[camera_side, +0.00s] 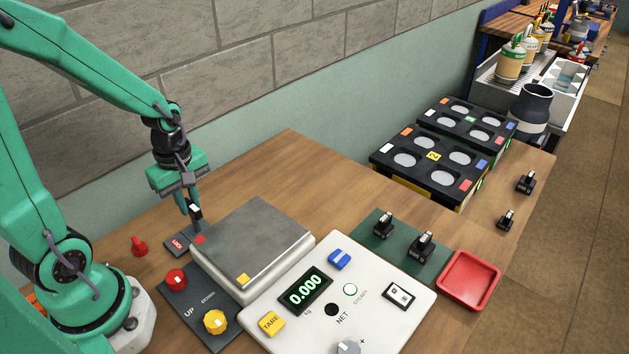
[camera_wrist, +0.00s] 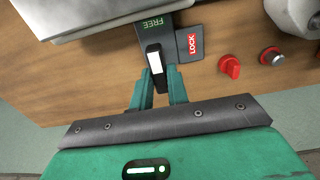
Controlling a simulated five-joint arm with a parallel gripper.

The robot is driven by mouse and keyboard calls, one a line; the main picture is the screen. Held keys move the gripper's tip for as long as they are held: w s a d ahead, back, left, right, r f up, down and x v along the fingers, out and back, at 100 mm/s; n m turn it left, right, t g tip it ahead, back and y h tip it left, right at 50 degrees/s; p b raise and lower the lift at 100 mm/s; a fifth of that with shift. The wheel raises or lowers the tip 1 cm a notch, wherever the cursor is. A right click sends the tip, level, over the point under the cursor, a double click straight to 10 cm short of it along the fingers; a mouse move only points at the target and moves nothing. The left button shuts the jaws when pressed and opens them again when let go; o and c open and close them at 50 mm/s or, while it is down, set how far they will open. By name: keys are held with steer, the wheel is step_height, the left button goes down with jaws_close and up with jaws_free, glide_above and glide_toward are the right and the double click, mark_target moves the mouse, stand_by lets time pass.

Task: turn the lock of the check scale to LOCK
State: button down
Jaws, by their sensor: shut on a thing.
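The check scale (camera_side: 335,300) is a white body with a grey weighing plate (camera_side: 250,240), and its green display reads 0.000. Its lock plate (camera_side: 176,244) lies behind the weighing plate's left corner. In the wrist view the plate carries a green FREE label (camera_wrist: 153,22) and a red LOCK label (camera_wrist: 193,44). The lock lever (camera_wrist: 154,60) is black with a white stripe, and its stripe points roughly toward FREE. My gripper (camera_wrist: 160,76) is shut on the lever, with one finger on each side. It also shows in the side view (camera_side: 190,208), coming down from above. The lever's pivot is partly hidden.
A red knob (camera_side: 139,245) stands left of the lock plate. A dark panel (camera_side: 195,310) with a red and a yellow knob is in front. Black switches (camera_side: 383,225), a red tray (camera_side: 468,279) and black crates (camera_side: 430,160) are to the right.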

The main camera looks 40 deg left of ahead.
steer(key=shift+m, duration=0.4)
steer(key=m, duration=1.2)
steer(key=shift+m, duration=0.3)
steer(key=m, duration=0.4)
steer(key=shift+m, duration=0.3)
steer(key=c, duration=1.4)
jaws_free()
steer(key=shift+o, duration=0.2)
